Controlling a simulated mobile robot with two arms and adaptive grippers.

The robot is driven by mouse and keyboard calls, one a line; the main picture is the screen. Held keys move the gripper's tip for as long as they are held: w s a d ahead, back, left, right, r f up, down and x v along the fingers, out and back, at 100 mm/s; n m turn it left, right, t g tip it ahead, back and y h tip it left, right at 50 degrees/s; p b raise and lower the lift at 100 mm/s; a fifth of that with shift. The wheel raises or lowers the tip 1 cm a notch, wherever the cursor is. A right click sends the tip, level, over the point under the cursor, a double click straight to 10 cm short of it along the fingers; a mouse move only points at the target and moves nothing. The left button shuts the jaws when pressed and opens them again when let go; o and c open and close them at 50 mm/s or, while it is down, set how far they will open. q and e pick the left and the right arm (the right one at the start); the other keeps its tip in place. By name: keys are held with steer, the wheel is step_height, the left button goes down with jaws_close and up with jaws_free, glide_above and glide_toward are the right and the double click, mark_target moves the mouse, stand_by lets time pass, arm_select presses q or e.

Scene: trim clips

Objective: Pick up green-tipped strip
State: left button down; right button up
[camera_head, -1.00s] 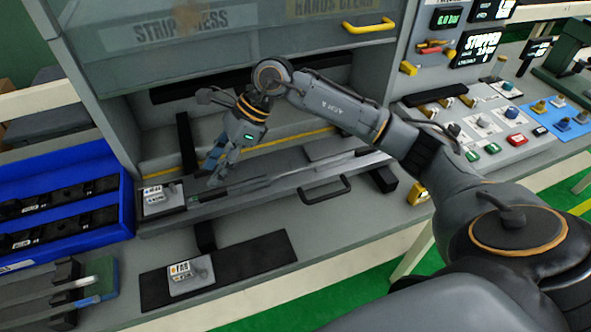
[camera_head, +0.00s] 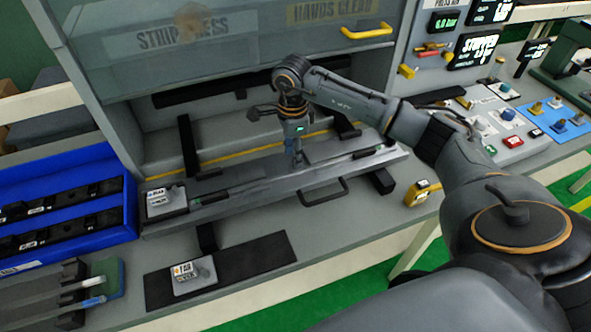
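My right gripper (camera_head: 293,160) points down over the middle of the fixture, far from the rack. Its fingers look close together, but their gap and any contact with the fixture are too small to make out. My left gripper is not in view.
A blue bin (camera_head: 128,205) with black parts stands at the left. A labelled block (camera_head: 190,280) sits on a black mat (camera_head: 250,258) at the front. A yellow tape measure (camera_head: 420,193) lies right of the fixture. The press's clear guard (camera_head: 240,50) is above my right arm.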

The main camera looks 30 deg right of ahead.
mark_target(296, 172)
steer(key=shift+s+f+p, duration=0.1)
steer(key=shift+f+p, duration=0.2)
steer(key=shift+p, duration=0.05)
steer(key=f+p, duration=0.2)
steer(key=f, duration=0.1)
steer(key=shift+s+d+f, duration=0.15)
steer(key=shift+s+f, duration=0.05)
steer(key=shift+f, duration=0.65)
jaws_close()
